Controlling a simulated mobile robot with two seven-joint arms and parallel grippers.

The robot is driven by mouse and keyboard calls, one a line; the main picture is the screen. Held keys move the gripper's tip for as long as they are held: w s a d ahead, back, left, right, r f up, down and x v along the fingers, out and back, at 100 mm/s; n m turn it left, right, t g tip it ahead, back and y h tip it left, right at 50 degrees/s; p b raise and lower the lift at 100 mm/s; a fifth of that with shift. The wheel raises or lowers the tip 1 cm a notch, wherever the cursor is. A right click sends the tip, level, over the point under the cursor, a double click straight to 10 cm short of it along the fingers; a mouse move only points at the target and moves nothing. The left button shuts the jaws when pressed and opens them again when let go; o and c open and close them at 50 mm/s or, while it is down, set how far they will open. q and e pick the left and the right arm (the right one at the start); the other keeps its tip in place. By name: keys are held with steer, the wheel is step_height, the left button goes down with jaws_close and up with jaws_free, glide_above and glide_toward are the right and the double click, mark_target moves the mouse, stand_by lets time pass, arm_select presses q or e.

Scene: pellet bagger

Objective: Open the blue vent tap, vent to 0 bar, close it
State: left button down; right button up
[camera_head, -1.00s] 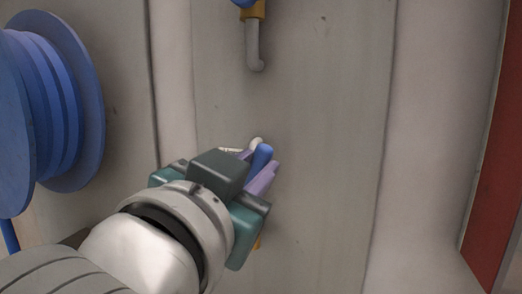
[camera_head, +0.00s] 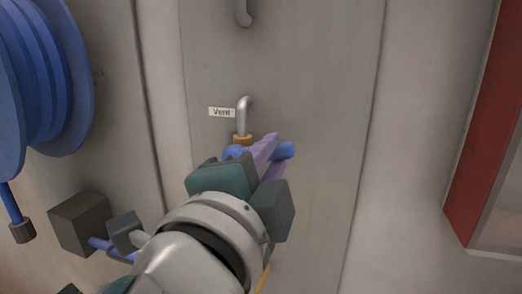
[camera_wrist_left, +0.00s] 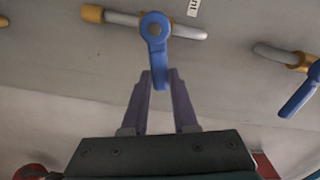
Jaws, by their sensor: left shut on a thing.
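The blue vent tap (camera_head: 233,152) sits on a pipe under a brass fitting, beside a small "Vent" label (camera_head: 222,112). Its blue lever (camera_head: 284,150) points to the right in the head view, across the upright pipe. My left gripper (camera_head: 268,152) is shut on this lever. In the left wrist view the tap's round hub (camera_wrist_left: 155,29) is in front of the pipe, and the lever runs from it down between my two purple fingers (camera_wrist_left: 160,90), square to the pipe. No pressure gauge shows. My right gripper is not in view.
A second blue-handled tap (camera_wrist_left: 300,95) is at the right of the left wrist view. A blue hose reel (camera_head: 45,85) and a dark box (camera_head: 80,222) are at the left. A red-framed panel (camera_head: 478,150) is at the right. The wall right of the lever is clear.

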arm_select(q)
steer(key=shift+f+m+b, duration=0.2)
steer(key=shift+f+m, duration=0.25)
steer(key=shift+m, duration=0.35)
steer(key=shift+f+m+b, duration=0.15)
steer(key=shift+f+m, duration=0.3)
steer(key=shift+m, duration=0.35)
steer(key=c, duration=0.7)
jaws_free()
steer(key=shift+d, duration=0.1)
steer(key=b+v, duration=0.1)
steer(key=v, duration=0.9)
steer(key=shift+r, duration=0.1)
